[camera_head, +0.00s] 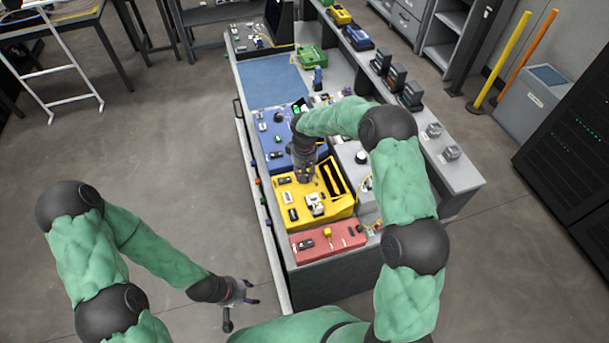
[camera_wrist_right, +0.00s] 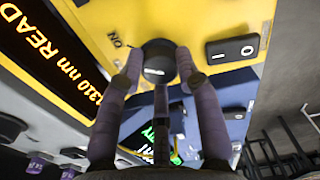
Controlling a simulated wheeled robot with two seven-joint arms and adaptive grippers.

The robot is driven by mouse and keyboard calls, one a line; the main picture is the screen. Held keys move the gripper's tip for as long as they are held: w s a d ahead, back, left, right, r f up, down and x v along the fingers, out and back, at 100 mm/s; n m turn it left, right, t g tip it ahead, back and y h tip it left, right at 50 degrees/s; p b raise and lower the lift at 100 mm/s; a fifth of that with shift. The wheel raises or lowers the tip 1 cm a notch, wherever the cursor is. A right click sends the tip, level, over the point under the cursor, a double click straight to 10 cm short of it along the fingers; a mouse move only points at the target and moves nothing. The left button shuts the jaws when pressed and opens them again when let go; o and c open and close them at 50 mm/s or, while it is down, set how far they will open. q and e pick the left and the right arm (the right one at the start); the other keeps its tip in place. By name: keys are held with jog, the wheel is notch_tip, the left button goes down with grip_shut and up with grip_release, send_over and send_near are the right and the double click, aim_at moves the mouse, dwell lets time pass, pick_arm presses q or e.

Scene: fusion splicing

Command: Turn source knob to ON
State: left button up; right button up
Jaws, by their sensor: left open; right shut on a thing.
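The source knob (camera_wrist_right: 156,50) is a round black knob on a yellow panel (camera_wrist_right: 205,22), with an ON mark beside it at its upper left. My right gripper (camera_head: 304,176) is over the yellow station (camera_head: 338,209) in the head view. In the right wrist view its fingers are shut on the knob, one on either side. In the head view the knob is hidden behind the gripper. My left gripper (camera_head: 245,291) is open and empty, low over the floor left of the bench.
A lit display (camera_wrist_right: 45,55) reading 1310 nm READ, cut off, and a black I/O rocker switch (camera_wrist_right: 232,48) flank the knob. A red station (camera_head: 327,243) and a blue one (camera_head: 270,140) adjoin the yellow station. The floor (camera_head: 175,130) left of the bench is clear.

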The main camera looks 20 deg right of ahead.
jog(key=shift+m+b, duration=0.4)
jog(key=shift+m, duration=0.7)
jog(key=o, duration=1.1)
jog(key=shift+o, duration=0.2)
notch_tip(320, 180, up, 12)
